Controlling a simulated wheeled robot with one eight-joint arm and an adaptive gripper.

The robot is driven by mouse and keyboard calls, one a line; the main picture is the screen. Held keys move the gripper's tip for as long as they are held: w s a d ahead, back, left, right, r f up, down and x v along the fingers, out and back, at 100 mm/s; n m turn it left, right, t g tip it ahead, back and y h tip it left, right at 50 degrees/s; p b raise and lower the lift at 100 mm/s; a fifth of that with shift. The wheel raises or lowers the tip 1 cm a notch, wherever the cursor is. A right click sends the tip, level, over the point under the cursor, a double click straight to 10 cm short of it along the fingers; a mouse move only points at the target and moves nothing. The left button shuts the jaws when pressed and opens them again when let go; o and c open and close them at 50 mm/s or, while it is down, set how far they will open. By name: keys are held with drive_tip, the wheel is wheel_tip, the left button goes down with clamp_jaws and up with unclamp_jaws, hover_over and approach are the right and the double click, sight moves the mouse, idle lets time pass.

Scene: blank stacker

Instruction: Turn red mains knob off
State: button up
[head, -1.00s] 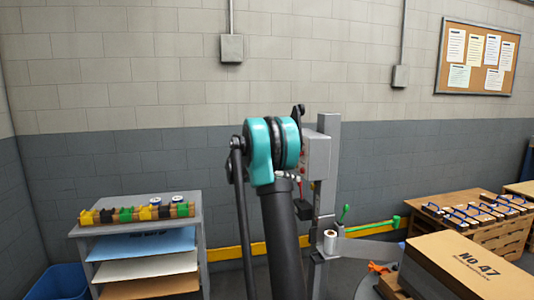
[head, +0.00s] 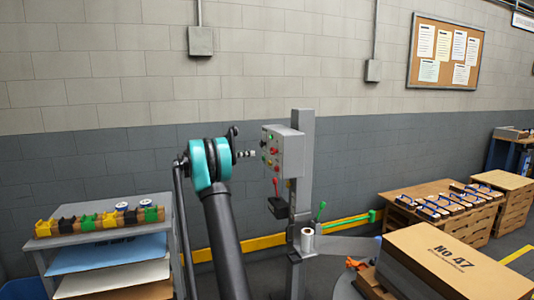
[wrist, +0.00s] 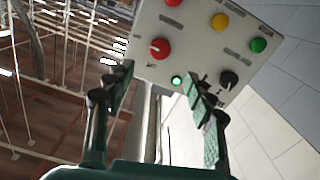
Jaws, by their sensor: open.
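The red mains knob (wrist: 160,48) is round with a white pointer mark, on the light grey face of the control box (wrist: 190,35) in the wrist view. The control box (head: 292,152) also shows in the head view, fixed on a grey post. My gripper (wrist: 158,86) is open and empty, its two fingers spread below the red knob in the wrist view and apart from it. In the head view my gripper (head: 246,154) is just left of the box, pointing at its face.
The box face also holds a black knob (wrist: 229,78), a lit green lamp (wrist: 177,80), a yellow button (wrist: 219,22) and a green button (wrist: 258,45). A red-handled lever (head: 275,187) stands below the box. A large carton (head: 455,265) is at lower right.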

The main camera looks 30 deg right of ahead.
sight(271, 151)
drive_tip(key=x, duration=1)
drive_tip(key=shift+d, duration=0.3)
drive_tip(key=shift+c, duration=0.3)
drive_tip(key=c, duration=1.1)
